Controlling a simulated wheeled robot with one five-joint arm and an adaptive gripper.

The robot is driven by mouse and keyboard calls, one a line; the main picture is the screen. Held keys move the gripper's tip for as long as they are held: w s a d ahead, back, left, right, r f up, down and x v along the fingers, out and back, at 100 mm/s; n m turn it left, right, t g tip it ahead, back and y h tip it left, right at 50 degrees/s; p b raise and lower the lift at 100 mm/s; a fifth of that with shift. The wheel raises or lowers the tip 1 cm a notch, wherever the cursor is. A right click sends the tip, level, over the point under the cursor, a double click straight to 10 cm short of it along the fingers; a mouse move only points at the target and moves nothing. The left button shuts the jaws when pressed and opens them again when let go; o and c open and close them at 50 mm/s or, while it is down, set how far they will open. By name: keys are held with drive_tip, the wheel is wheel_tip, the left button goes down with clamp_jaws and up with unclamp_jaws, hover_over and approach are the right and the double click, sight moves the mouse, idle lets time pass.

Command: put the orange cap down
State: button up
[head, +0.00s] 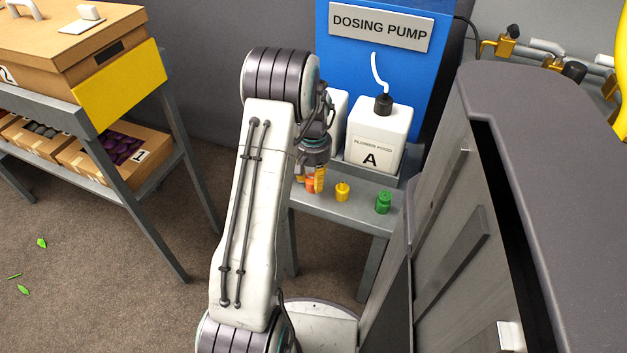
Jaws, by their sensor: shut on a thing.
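The orange cap (311,186) is at the left end of the small grey shelf (362,202) below the dosing pump, in the head view. My gripper (315,180) points down at it and is shut on it. My arm and the gripper's fingers hide part of the cap. I cannot tell whether the cap touches the shelf or is just above it. A yellow cap (342,191) and a green cap (383,202) stand on the shelf to the right of my gripper.
A white jug marked A (378,140) stands behind the caps, with a second jug partly hidden beside it. The blue dosing pump panel (345,62) rises behind. A grey cabinet (470,215) stands close on the right. A rack with boxes (120,85) is on the left.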

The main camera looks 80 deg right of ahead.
drive_tip(key=o, duration=1.1)
wheel_tip(320, 180, up, 12)
drive_tip(key=p, duration=0.6)
drive_tip(key=shift+a+r, duration=0.1)
drive_tip(key=shift+a, duration=0.1)
idle(0.4)
